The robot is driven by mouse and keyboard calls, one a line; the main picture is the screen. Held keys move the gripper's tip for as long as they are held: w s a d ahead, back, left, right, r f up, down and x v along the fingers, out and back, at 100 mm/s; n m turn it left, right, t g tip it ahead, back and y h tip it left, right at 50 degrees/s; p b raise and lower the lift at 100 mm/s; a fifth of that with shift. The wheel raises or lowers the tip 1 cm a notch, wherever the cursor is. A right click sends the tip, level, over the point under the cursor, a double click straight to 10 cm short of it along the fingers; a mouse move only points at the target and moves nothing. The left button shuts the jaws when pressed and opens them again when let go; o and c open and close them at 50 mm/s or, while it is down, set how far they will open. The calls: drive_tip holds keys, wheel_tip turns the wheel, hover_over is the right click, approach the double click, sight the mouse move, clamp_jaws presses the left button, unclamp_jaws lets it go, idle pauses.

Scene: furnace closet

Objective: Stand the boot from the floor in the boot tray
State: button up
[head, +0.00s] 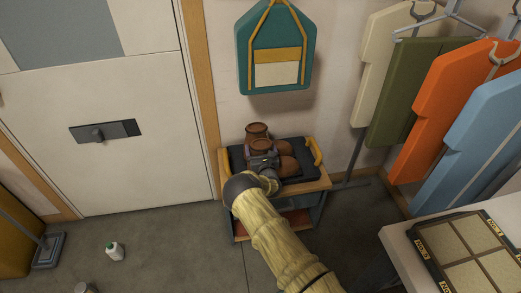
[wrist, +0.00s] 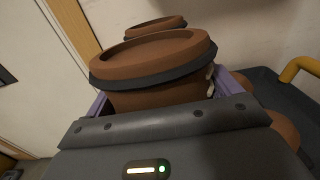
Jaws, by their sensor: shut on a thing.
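In the head view, a dark boot tray (head: 301,150) with yellow handles sits on top of a small wooden-topped shelf. Two brown boots stand upright over it, toes to the right. My gripper (head: 263,160) is shut on the nearer boot (head: 287,164), around its upper shaft. The wrist view shows this boot's round rim and dark band (wrist: 155,55) between the purple finger pads. The farther boot (head: 256,130) stands just behind it; its rim also shows in the wrist view (wrist: 155,25). My gripper hides the nearer boot's base, so I cannot tell if its sole touches the tray.
A teal backpack (head: 275,50) hangs on the wall above the tray. Coats (head: 440,100) hang at the right. A white table (head: 415,255) with a partitioned tray stands at lower right.

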drive_tip(key=o, duration=1.6)
drive_tip(key=shift+s+d, duration=0.1)
drive_tip(key=shift+s, duration=0.4)
drive_tip(key=s+p, duration=0.1)
drive_tip(key=s, duration=0.2)
drive_tip(key=s+d, duration=0.1)
drive_tip(key=s, duration=0.3)
drive_tip(key=s+d+p, duration=0.1)
drive_tip(key=s, duration=0.3)
drive_tip(key=shift+d+p, duration=0.1)
drive_tip(key=shift+p, duration=0.2)
drive_tip(key=shift+w+r, duration=0.1)
